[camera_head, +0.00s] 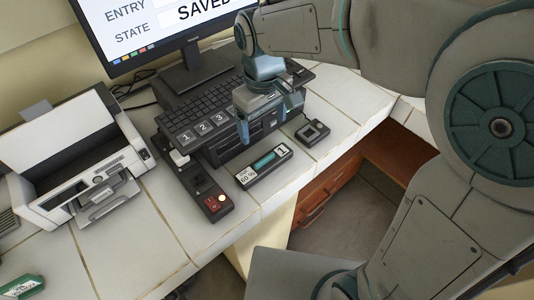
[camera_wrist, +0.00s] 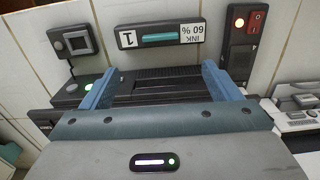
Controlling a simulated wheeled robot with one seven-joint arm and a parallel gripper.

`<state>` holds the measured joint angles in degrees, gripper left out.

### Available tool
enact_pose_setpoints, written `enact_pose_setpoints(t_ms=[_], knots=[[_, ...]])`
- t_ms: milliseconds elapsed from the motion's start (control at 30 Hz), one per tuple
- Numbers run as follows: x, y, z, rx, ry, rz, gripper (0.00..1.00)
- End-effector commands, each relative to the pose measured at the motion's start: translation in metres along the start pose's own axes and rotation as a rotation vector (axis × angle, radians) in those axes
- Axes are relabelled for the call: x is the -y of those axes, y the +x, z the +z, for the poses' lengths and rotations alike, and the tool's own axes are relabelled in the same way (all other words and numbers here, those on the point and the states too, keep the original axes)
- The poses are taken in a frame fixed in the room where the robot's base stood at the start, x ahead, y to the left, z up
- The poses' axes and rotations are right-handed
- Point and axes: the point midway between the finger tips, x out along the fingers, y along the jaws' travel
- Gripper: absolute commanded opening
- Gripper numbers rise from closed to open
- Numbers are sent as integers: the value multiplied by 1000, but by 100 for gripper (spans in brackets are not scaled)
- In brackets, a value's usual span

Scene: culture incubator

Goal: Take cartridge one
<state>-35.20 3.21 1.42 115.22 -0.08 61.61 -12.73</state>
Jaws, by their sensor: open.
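Cartridge one (camera_head: 264,165) is a dark, flat block with a teal stripe, a white "INK 60 %" label and a white "1" label. It lies on the white counter in front of a black box numbered 1, 2, 3 (camera_head: 236,145). It also shows whole at the top middle of the wrist view (camera_wrist: 160,37). My gripper (camera_head: 268,117) is open and empty, over the black box and behind the cartridge, apart from it. In the wrist view its two blue fingers (camera_wrist: 160,75) point toward the cartridge, with nothing between them but the box's dark top beneath.
A black strip with a red switch and lit orange lamp (camera_head: 207,192) lies left of the cartridge. A small black square device (camera_head: 313,132) is to its right. A printer (camera_head: 80,165), monitor (camera_head: 160,25) and green-labelled item (camera_head: 24,287) are further off. The counter's front edge is close.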

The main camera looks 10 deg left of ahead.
Motion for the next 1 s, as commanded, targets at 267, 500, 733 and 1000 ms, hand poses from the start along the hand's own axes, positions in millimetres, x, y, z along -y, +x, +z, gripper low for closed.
enact_pose_setpoints(t_ms=[267, 500, 733, 1000], knots=[[4, 55, 0, 4, -9, -1, 84], [2, 73, 0, 1, -5, 0, 84], [-1, 106, 3, 4, -2, -1, 84], [-2, 121, 2, -1, -2, 0, 84]])
